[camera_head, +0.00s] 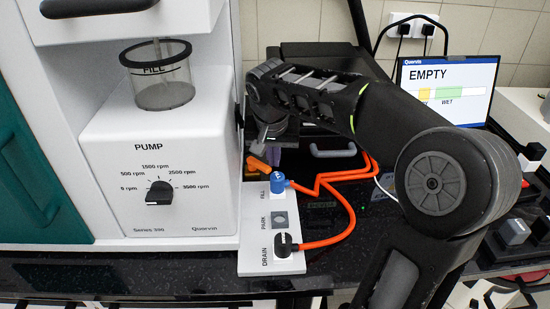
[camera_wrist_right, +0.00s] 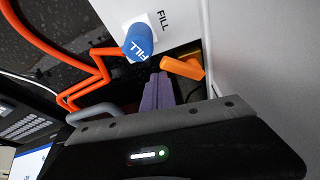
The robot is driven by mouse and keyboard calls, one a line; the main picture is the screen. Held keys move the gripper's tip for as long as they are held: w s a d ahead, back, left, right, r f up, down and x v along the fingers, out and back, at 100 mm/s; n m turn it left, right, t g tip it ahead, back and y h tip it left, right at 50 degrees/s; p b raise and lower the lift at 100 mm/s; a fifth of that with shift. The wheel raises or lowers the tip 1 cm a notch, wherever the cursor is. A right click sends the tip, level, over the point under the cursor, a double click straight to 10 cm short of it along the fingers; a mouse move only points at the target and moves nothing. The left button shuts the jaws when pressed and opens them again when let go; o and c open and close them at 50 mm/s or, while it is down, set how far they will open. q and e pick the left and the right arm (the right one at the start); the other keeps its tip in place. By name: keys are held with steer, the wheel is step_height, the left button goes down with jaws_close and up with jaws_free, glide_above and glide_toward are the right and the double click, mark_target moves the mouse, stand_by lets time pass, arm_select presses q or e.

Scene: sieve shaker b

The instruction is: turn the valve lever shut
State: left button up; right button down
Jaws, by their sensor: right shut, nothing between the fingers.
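The orange valve lever (camera_head: 258,163) sits at the far end of the white valve panel, just beyond the blue FILL plug (camera_head: 278,184). It lies roughly crosswise to the panel. In the right wrist view the lever (camera_wrist_right: 183,68) shows beside the blue plug (camera_wrist_right: 138,42). My right gripper (camera_head: 262,144) is shut and empty, just above and behind the lever; I cannot tell whether it touches it. My left gripper is not in view.
The white pump housing (camera_head: 165,165) stands close on the left, with a clear cup (camera_head: 162,75) above. Orange hoses (camera_head: 335,205) loop to the right of the panel. A black DRAIN plug (camera_head: 283,245) sits at the near end. A screen (camera_head: 447,90) reads EMPTY.

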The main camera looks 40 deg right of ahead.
steer(key=shift+s+a+b, duration=0.2)
steer(key=shift+a+b, duration=0.1)
steer(key=shift+a, duration=0.2)
steer(key=shift+s+a+b, duration=0.15)
steer(key=shift+a+b, duration=0.15)
steer(key=shift+a, duration=0.25)
steer(key=shift+s, duration=0.1)
steer(key=shift+s+a+b, duration=0.25)
steer(key=shift+s+b, duration=0.2)
steer(key=shift+s, duration=0.2)
